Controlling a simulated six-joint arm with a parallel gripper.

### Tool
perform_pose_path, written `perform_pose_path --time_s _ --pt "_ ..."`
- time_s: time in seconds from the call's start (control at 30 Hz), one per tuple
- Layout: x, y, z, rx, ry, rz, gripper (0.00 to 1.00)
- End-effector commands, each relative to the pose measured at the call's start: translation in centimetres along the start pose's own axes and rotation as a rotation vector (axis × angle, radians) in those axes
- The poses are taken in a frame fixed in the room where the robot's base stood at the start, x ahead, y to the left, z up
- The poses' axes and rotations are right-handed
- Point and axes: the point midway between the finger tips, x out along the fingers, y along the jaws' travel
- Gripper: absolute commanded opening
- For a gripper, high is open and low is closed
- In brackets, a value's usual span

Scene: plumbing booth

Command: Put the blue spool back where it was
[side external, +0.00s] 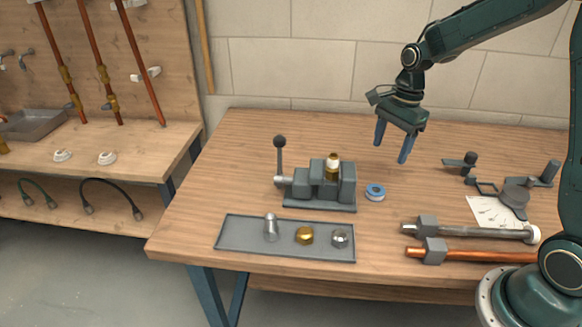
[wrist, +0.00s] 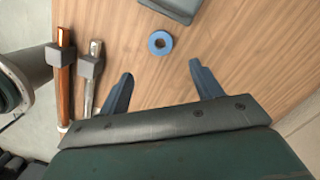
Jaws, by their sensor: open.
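My gripper (side external: 391,153) is open and empty, held above the table behind and to the right of the spool. Its two blue fingers also show wide apart in the wrist view (wrist: 161,70).
A grey tray (side external: 232,243) holds a silver fitting, a brass nut and a steel nut. A brass piece with a white band (side external: 333,166) stands in the fixture. Steel pipe (side external: 480,231) and copper pipe (side external: 488,256) lie right, near a white sheet (side external: 487,212) and dark tools.

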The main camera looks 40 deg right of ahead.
Motion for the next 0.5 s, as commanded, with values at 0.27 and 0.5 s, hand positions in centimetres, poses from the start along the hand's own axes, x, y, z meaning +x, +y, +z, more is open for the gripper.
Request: perform_pose_path --time_s 0.27,0.5 --pt "-2.3 1.3 1.3 -0.138 0.018 -0.037 0.65" --pt "-6.2 4.5 3.5 -0.417 0.063 -0.105 0.65"
